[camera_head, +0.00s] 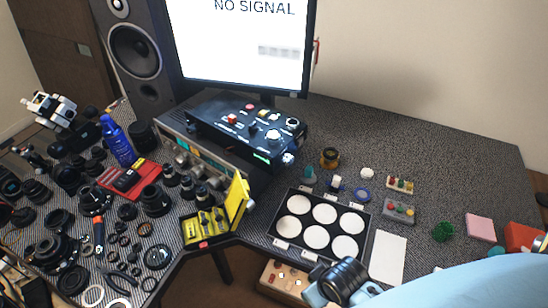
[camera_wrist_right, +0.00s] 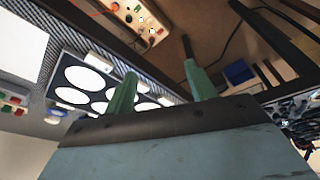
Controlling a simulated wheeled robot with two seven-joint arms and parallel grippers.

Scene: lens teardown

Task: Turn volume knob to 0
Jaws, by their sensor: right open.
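A black control box (camera_head: 248,131) with several knobs, buttons and a red cap stands on the desk below the monitor in the head view. A silver-faced unit (camera_head: 180,150) with several round knobs sits partly beneath it. I cannot read any label, so I cannot tell which knob is the volume knob or where it points. My right gripper (camera_wrist_right: 160,88) is open and empty in the right wrist view, its two green fingers apart. My right wrist is at the desk's front edge in the head view, well apart from the box. My left gripper is not in view.
A tray of white discs (camera_head: 279,219) lies between my right arm and the box. A yellow tool case (camera_head: 241,200) stands open in front of the box. Lenses and rings crowd the left. A speaker (camera_head: 137,52) and monitor (camera_head: 245,45) stand behind. The back right desk is clear.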

